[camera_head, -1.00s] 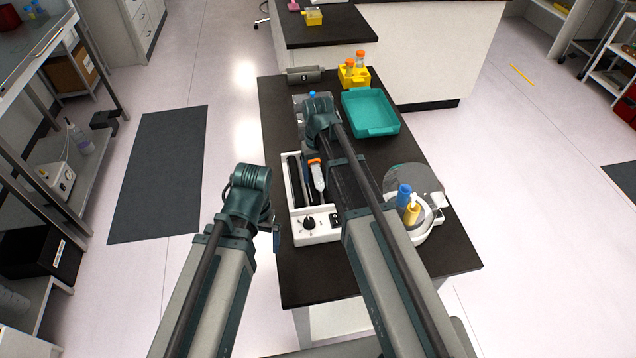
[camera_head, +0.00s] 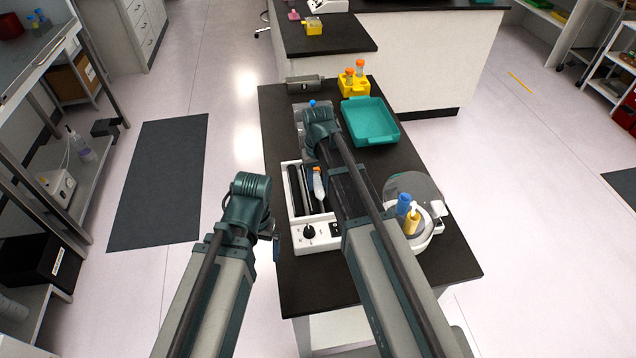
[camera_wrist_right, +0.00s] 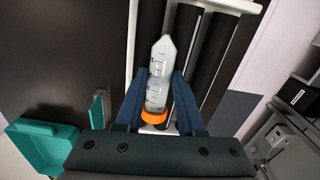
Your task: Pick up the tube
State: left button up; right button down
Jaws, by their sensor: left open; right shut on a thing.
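The tube, clear with graduations, a conical tip and an orange cap, shows in the right wrist view (camera_wrist_right: 159,72) and in the head view (camera_head: 318,187). It is over the black rollers of a white roller device (camera_head: 300,245); I cannot tell whether it touches them. My right gripper (camera_wrist_right: 160,82) is shut on the tube, with blue fingers on both sides of its body near the cap. In the head view the right arm partly hides this gripper. My left gripper (camera_head: 275,246) is open and empty, left of the device, its fingers mostly hidden by its wrist.
A teal tray (camera_head: 370,137) and a yellow rack (camera_head: 354,86) with orange-capped tubes stand toward the back of the black table. A round white device (camera_head: 437,232) with blue and yellow bottles is at the right.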

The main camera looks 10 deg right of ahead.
aim_at(318, 183)
jog(key=shift+r, duration=0.15)
notch_tip(318, 183, up, 2)
jog(key=shift+r+p, duration=0.1)
jog(key=shift+p, duration=1.05)
jog(key=shift+r+p, duration=0.85)
jog(key=shift+p, duration=0.05)
jog(key=s+d, duration=0.2)
jog(key=s, duration=0.5)
jog(key=s+d, duration=0.3)
jog(key=s, duration=0.5)
jog(key=shift+d+r+p, duration=0.2)
jog(key=shift+r+p, duration=0.15)
jog(key=c, duration=1)
grip_release()
jog(key=shift+c, duration=0.2)
grip_shut()
